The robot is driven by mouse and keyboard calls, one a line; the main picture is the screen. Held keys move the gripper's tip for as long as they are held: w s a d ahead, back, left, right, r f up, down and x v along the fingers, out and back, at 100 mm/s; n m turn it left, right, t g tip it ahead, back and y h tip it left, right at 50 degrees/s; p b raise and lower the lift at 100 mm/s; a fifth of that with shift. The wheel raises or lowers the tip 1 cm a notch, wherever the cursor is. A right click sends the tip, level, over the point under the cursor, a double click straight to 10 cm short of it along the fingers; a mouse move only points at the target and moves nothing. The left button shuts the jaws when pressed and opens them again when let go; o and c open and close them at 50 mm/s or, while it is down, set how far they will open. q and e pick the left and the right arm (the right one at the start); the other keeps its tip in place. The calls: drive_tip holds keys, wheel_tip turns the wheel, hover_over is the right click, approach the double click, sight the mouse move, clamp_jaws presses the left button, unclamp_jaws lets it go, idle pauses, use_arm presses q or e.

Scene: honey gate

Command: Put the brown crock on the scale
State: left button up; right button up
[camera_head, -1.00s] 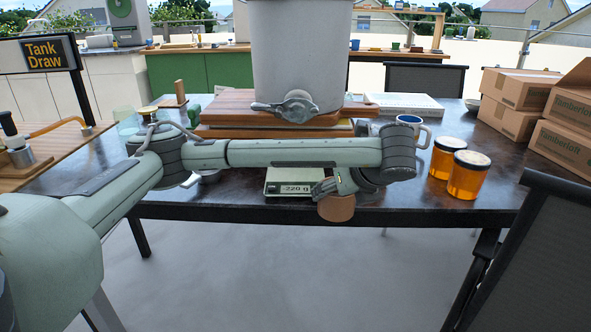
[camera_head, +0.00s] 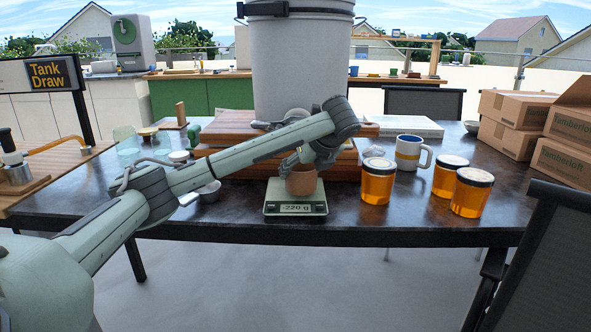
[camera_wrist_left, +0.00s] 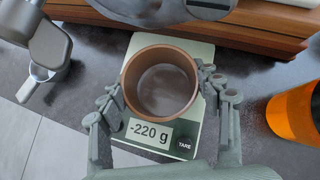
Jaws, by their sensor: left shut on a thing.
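The brown crock (camera_head: 302,183) is upright and empty, between the fingers of my left gripper (camera_head: 300,164). The gripper is shut on its sides. The crock is over the plate of the white scale (camera_head: 275,197) at the table's front edge. I cannot tell whether its base touches the plate. The display reads -220 g. In the left wrist view the crock (camera_wrist_left: 160,82) is seen from above, inside the outline of the scale (camera_wrist_left: 190,44), with a finger on each side. My right gripper is not in view.
A wooden board (camera_head: 230,124) with a large grey bucket (camera_head: 300,60) stands behind the scale. Several orange jars, one nearest the scale (camera_head: 376,184), and a mug (camera_head: 410,152) are to the right.

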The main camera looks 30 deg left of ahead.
sight(296, 169)
use_arm(q)
drive_tip(key=w+a, duration=0.2)
drive_tip(key=a, duration=0.1)
drive_tip(key=shift+a+f+p, duration=0.1)
drive_tip(key=shift+f+p, duration=0.1)
drive_tip(key=shift+p, duration=0.1)
drive_tip(key=shift+f, duration=0.5)
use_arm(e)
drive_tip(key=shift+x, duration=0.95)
use_arm(q)
drive_tip(key=shift+f, duration=0.1)
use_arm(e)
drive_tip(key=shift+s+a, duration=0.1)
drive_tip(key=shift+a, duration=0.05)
